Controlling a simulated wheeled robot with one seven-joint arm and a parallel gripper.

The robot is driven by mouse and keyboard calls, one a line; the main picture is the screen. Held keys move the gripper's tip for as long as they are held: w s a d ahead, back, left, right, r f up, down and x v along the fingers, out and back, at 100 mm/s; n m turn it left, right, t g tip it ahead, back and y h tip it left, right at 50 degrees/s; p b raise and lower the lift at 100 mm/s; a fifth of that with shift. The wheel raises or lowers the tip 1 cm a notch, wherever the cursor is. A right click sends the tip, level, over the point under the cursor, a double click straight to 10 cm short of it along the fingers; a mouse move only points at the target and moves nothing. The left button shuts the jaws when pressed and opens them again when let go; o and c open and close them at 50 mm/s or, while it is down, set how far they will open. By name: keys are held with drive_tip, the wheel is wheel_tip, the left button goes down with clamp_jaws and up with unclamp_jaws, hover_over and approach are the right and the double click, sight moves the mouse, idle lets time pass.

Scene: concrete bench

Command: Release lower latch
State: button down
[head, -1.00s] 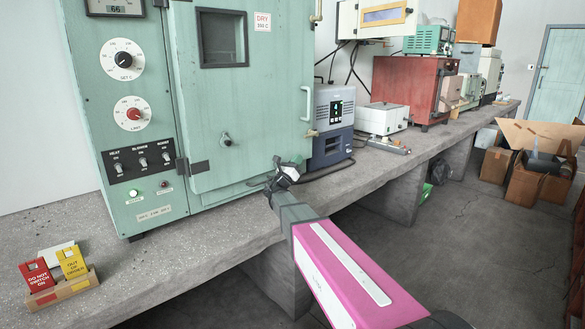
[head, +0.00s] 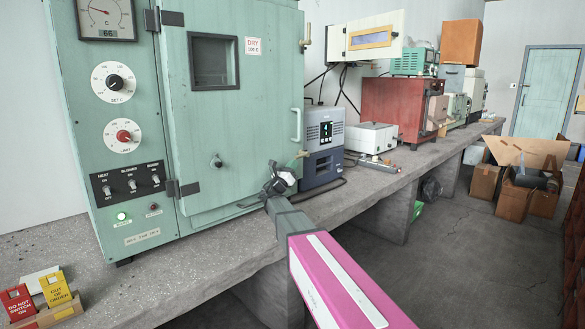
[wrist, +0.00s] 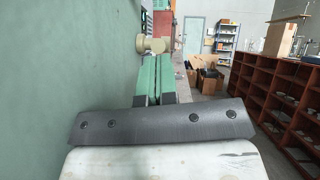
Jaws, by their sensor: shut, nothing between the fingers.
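The green oven (head: 239,150) stands on the bench with its door closed. The cream lower latch (head: 301,155) is at the door's right edge, below the pale door handle (head: 296,125). The upper latch (head: 305,40) is higher on the same edge. My gripper (head: 281,174) is shut and empty, just below and left of the lower latch in the head view. In the wrist view, the cream latch knob (wrist: 153,44) shows just beyond the tips of my shut fingers (wrist: 155,80). I cannot tell whether they touch.
The green oven face (wrist: 60,70) fills the left of the wrist view, close beside my gripper. A grey-blue instrument (head: 322,148) stands right of the oven. A white box (head: 371,138) and red oven (head: 392,108) are farther along.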

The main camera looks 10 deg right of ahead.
drive_tip(key=shift+r, duration=0.1)
drive_tip(key=shift+a+r, duration=0.1)
drive_tip(key=shift+r, duration=0.15)
drive_tip(key=shift+s+r+g+y, duration=0.1)
drive_tip(key=shift+r+g+y, duration=0.15)
drive_tip(key=shift+g+y, duration=0.25)
drive_tip(key=shift+w+d+r+m+g+y, duration=0.15)
drive_tip(key=shift+r+m+g+y, duration=0.1)
drive_tip(key=shift+r+g+y, duration=0.65)
drive_tip(key=shift+w+d+r+m+g+y, duration=0.15)
drive_tip(key=shift+r+g+y, duration=0.45)
drive_tip(key=shift+r, duration=0.65)
drive_tip(key=shift+w+d+r+m+g+y, duration=0.1)
drive_tip(key=shift+r+m+g+y, duration=0.2)
drive_tip(key=shift+r+g+y, duration=0.5)
drive_tip(key=shift+r, duration=0.35)
drive_tip(key=shift+s+f, duration=0.1)
drive_tip(key=shift+s, duration=0.05)
